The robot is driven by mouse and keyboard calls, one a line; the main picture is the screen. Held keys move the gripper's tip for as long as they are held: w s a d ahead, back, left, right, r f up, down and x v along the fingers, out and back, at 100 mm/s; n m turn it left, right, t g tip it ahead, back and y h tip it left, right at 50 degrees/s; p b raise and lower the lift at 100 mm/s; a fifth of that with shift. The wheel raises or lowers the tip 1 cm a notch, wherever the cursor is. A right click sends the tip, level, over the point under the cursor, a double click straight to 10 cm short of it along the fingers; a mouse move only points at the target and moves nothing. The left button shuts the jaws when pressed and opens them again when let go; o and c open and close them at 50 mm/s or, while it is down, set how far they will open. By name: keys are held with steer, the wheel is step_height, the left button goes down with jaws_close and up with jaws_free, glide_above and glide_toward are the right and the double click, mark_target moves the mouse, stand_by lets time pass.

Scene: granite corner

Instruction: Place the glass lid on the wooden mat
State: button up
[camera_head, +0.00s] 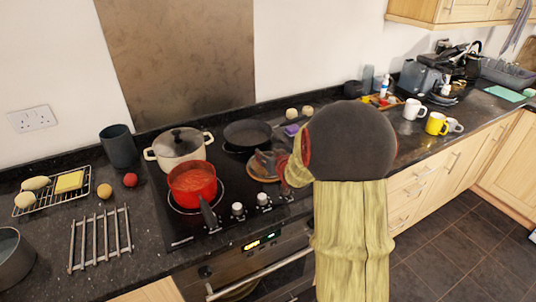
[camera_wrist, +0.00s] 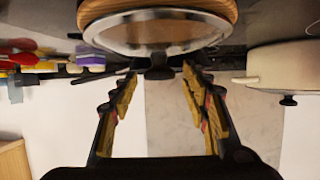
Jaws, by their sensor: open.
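The glass lid (camera_wrist: 160,33) has a shiny metal rim and a dark knob. In the upside-down wrist view it appears to lie on the round wooden mat (camera_wrist: 222,8), knob up. In the head view the mat (camera_head: 262,176) shows on the right of the hob, partly hidden by my arm. My gripper (camera_wrist: 160,74) is open, with the knob close to or between its fingertips; I cannot tell whether they touch it. In the head view my gripper (camera_head: 272,160) is just above the mat and mostly hidden.
A cream pot (camera_head: 180,150) with its own lid, a red saucepan (camera_head: 192,184) and a black frying pan (camera_head: 247,133) occupy the hob. A purple item (camera_head: 291,130) lies behind the mat. Mugs (camera_head: 436,124) stand farther right on the counter.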

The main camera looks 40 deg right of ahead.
steer(key=p+v, duration=0.3)
steer(key=v, duration=0.8)
steer(key=s+a+r+n+g, duration=0.1)
steer(key=s+a+r, duration=0.15)
steer(key=a, duration=0.25)
steer(key=s+a+r+g+y, duration=0.1)
steer(key=a+r, duration=0.2)
steer(key=a, duration=0.3)
steer(key=s+a+r+n+g, duration=0.1)
steer(key=s+a+r, duration=0.15)
steer(key=a, duration=0.25)
steer(key=s+a+r+n+g+y, duration=0.1)
steer(key=s+a+g+y, duration=0.3)
steer(key=s+a, duration=1.1)
steer(key=shift+s+a+n, duration=0.25)
steer(key=shift+a+n, duration=0.55)
steer(key=shift+a, duration=0.15)
steer(key=shift+d+r, duration=0.1)
steer(key=shift+r, duration=0.1)
steer(key=shift+c, duration=1)
